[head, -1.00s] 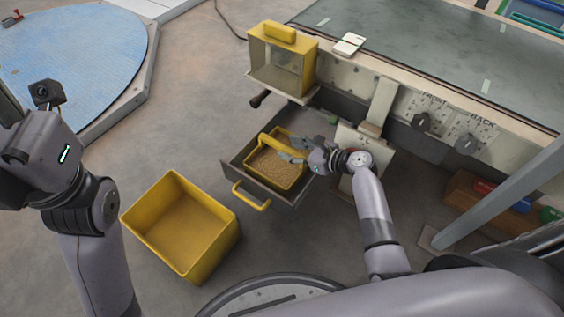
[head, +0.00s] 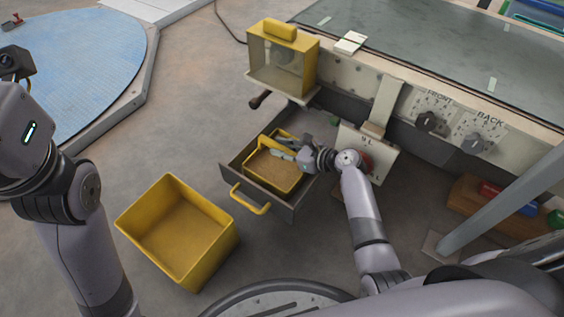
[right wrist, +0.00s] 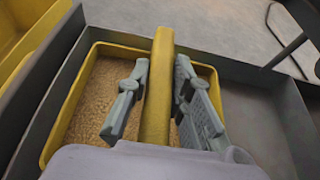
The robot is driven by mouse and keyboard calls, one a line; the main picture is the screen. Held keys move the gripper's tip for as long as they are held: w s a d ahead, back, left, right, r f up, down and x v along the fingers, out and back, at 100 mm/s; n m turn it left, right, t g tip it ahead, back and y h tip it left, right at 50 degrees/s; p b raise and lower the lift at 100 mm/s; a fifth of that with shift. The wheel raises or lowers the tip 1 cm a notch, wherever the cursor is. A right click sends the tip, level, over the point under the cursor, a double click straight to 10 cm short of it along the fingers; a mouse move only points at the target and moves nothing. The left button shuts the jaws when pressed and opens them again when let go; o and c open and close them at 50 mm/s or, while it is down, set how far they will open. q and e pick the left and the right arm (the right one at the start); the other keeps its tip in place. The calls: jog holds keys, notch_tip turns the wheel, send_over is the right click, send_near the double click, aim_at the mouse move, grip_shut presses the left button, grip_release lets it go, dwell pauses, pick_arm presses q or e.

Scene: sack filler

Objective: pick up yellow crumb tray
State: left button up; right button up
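The yellow crumb tray (head: 264,183), filled with tan crumbs, sits inside the pulled-out grey drawer (head: 291,206). A yellow handle bar crosses above it; the bar (right wrist: 158,85) runs up the middle of the right wrist view, over the tray (right wrist: 69,105). My right gripper (head: 281,152) is at the bar over the tray. In the right wrist view its fingers (right wrist: 160,88) stand on either side of the bar, open, with narrow gaps. My left arm is at the left edge of the head view; its fingers are out of frame.
An empty-looking open yellow bin (head: 189,229) stands on the floor left of the drawer. The drawer has a yellow pull (head: 250,198). A yellow windowed box (head: 283,60) and dial panel (head: 450,125) are on the machine behind. A grey post (head: 500,190) rises at right.

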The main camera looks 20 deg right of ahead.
grip_shut()
dwell(0.4)
